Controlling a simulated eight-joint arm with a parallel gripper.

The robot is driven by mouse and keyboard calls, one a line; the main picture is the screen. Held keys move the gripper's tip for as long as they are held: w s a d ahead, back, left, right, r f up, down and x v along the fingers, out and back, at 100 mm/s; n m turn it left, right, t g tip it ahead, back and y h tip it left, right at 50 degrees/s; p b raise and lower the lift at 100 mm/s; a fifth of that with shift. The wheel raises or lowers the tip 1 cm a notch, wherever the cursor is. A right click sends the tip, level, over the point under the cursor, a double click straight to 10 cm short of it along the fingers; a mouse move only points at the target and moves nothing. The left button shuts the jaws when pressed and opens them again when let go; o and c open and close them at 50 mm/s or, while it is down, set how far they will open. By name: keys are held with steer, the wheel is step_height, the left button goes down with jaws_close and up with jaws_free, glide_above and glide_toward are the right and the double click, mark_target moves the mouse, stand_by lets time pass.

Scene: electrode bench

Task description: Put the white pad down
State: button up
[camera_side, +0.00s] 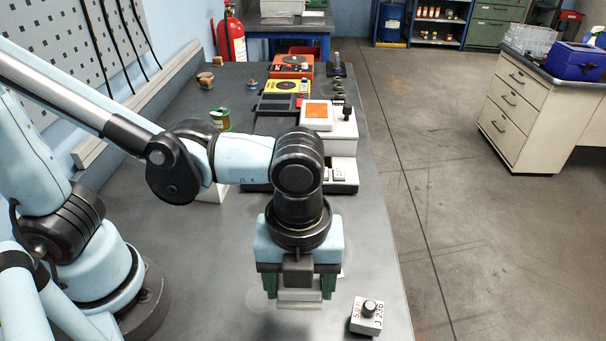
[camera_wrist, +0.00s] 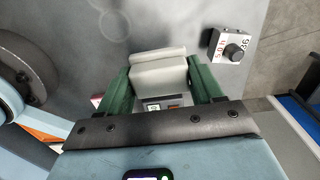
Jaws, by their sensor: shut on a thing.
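My gripper (camera_side: 300,289) points down over the front part of the grey bench. Its green fingers are shut on the white pad (camera_side: 300,299), which sits between them. In the wrist view the pad (camera_wrist: 158,72) is a pale block gripped at both sides by the fingers of my gripper (camera_wrist: 160,82). The side view does not show clearly whether the pad's underside touches the bench top (camera_side: 215,285).
A small white box with a black knob (camera_side: 370,308) stands right of the gripper, near the bench's right edge; it also shows in the wrist view (camera_wrist: 230,47). A white device with an orange screen (camera_side: 318,114) stands behind my arm. Bench left of the gripper is clear.

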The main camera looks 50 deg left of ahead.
mark_target(298, 326)
steer(key=shift+s+d+f, duration=0.1)
steer(key=shift+s+d, duration=0.05)
steer(key=shift+s, duration=0.15)
steer(key=shift+f, duration=3.95)
steer(key=shift+f, duration=0.1)
steer(key=o, duration=1.1)
steer(key=shift+c, duration=0.2)
